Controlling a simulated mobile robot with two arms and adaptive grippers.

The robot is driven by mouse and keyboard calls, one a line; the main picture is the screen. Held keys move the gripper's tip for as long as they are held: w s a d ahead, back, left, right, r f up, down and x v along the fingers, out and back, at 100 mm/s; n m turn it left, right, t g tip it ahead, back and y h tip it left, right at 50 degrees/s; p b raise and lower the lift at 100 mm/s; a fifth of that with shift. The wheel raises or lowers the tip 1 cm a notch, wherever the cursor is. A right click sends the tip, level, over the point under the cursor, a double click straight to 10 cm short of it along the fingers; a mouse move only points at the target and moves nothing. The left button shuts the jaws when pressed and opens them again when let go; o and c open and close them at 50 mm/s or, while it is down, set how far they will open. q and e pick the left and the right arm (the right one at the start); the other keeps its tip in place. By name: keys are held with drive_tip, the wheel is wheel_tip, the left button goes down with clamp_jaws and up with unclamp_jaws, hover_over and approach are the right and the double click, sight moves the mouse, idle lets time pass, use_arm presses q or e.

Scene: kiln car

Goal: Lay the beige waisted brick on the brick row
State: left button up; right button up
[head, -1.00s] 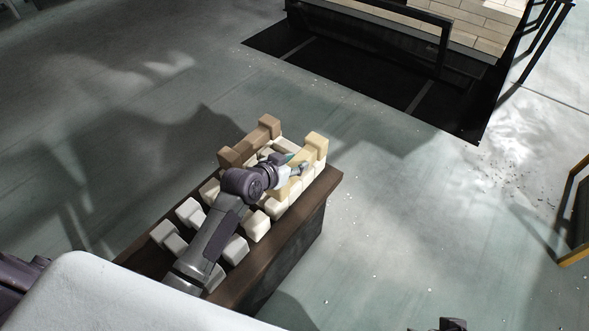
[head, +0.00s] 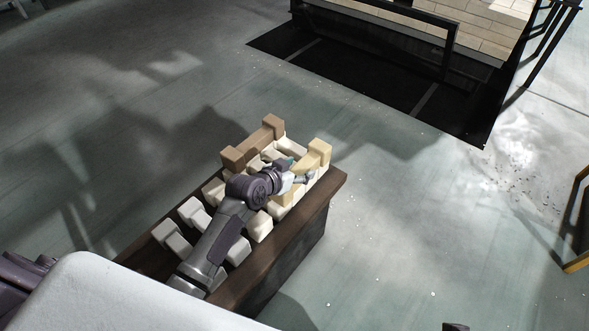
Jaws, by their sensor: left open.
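The beige waisted brick (head: 319,151) lies at the far right end of the dark-topped bench, on or against pale bricks. One thick end shows clearly; its waist and other end are partly hidden by my left gripper. My left gripper (head: 304,178) is open, its fingers at the brick's waist; I cannot tell whether they touch it. The brick row (head: 260,227) is made of several off-white waisted bricks laid along the bench, partly covered by my left arm. My right gripper cannot be made out.
A brown waisted brick (head: 272,124) lies at the bench's far left end. The bench (head: 277,246) has a bare brown strip along its right edge. A black-framed car (head: 395,45) with stacked pale bricks stands beyond. A yellow-edged frame (head: 577,262) is at the right.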

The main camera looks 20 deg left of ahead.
sight(302, 166)
use_arm(q)
drive_tip(key=p+v, duration=0.1)
drive_tip(key=v, duration=0.2)
drive_tip(key=shift+s+r, duration=0.25)
drive_tip(key=shift+r, duration=0.05)
drive_tip(key=p+v, duration=0.2)
drive_tip(key=v, duration=0.6)
drive_tip(key=shift+s, duration=0.2)
use_arm(e)
drive_tip(key=x, duration=0.7)
drive_tip(key=shift+s+g, duration=0.25)
drive_tip(key=shift+g, duration=0.05)
use_arm(q)
drive_tip(key=shift+a, duration=0.1)
use_arm(e)
drive_tip(key=shift+a+f, duration=0.1)
